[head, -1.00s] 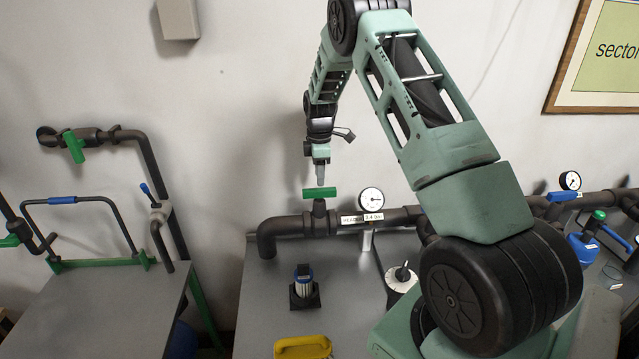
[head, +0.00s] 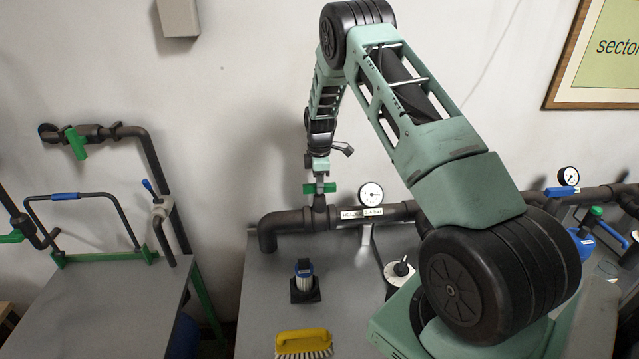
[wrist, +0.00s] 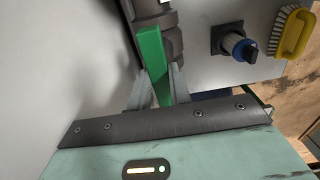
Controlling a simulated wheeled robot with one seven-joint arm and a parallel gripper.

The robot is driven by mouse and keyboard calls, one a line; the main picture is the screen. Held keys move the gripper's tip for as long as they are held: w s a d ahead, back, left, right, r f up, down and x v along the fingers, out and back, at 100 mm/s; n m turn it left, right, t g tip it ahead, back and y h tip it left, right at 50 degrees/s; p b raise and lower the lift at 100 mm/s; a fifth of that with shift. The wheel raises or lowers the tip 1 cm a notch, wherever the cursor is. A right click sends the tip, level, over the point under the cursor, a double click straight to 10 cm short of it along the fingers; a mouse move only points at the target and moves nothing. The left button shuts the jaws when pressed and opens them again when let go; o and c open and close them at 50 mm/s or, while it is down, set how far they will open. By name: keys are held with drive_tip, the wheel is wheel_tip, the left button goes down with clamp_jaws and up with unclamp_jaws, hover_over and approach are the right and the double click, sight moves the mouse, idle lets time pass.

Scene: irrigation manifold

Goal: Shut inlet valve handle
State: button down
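A green bar handle (head: 328,188) sits on a short stem on top of the dark header pipe (head: 285,222), lying crosswise in the head view. My gripper (head: 319,186) is down at this handle, pointing at the pipe. In the wrist view the green handle (wrist: 152,55) runs between the two pale fingers of my gripper (wrist: 160,80), one on each side. The fingers are apart, and firm contact with the handle is not clear. No label naming the inlet is readable.
A gauge (head: 370,194) and white label stand just right of the handle. A blue-capped cylinder (head: 303,279) and yellow brush (head: 302,340) are on the grey bench. Another green-handled valve (head: 76,143) is on the left wall pipe.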

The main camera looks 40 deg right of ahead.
drive_tip(key=m+b, duration=0.2)
drive_tip(key=m, duration=0.1)
drive_tip(key=shift+f+m+b, duration=0.1)
drive_tip(key=shift+m+b, duration=0.25)
drive_tip(key=shift+m, duration=0.05)
drive_tip(key=m+b, duration=0.2)
drive_tip(key=m, duration=0.2)
drive_tip(key=shift+m, duration=0.3)
drive_tip(key=m+b, duration=0.1)
drive_tip(key=m, duration=0.3)
drive_tip(key=shift+m, duration=0.3)
drive_tip(key=m, duration=0.4)
drive_tip(key=shift+m+b, duration=0.3)
drive_tip(key=shift+m, duration=0.1)
drive_tip(key=c, duration=1.3)
unclamp_jaws()
drive_tip(key=shift+r, duration=0.2)
